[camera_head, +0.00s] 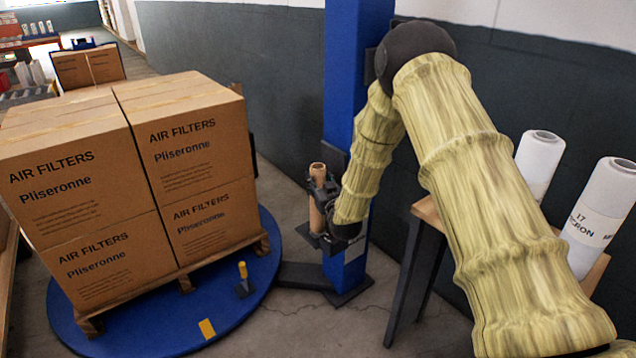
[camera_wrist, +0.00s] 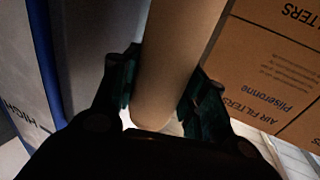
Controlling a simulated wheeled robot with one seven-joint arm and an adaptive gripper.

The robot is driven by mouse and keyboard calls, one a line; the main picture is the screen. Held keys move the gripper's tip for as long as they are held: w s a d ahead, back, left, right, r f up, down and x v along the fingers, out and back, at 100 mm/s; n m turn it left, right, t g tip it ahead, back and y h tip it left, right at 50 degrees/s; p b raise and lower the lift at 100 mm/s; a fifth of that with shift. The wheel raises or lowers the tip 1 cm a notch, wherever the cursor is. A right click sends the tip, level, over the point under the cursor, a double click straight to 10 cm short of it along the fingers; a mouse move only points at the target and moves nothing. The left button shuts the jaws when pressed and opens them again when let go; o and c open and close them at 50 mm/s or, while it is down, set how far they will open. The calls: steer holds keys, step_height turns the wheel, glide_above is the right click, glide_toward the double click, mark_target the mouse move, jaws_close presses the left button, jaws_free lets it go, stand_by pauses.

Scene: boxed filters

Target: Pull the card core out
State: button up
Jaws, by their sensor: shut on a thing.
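A brown card core (camera_head: 317,198) stands roughly upright beside the blue column (camera_head: 345,120) in the head view. My gripper (camera_head: 322,212) is shut on it, with one finger on each side. In the wrist view the core (camera_wrist: 180,60) runs up between the two dark fingers of my gripper (camera_wrist: 160,95), and its near end shows by the palm. The core's top end is in view in the head view. Its lower part is partly hidden by my gripper, and I cannot tell whether a holder still encloses it.
Stacked air filter boxes (camera_head: 200,150) stand on a pallet on a blue turntable (camera_head: 262,285) at left. White film rolls (camera_head: 600,215) stand on a wooden-topped stand (camera_head: 426,211) at right. A dark wall (camera_head: 270,70) is behind. Some floor (camera_head: 300,330) in front is clear.

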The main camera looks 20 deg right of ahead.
mark_target(318, 169)
steer(key=shift+r+p, duration=2.1)
steer(key=shift+r, duration=1.45)
steer(key=shift+r, duration=0.2)
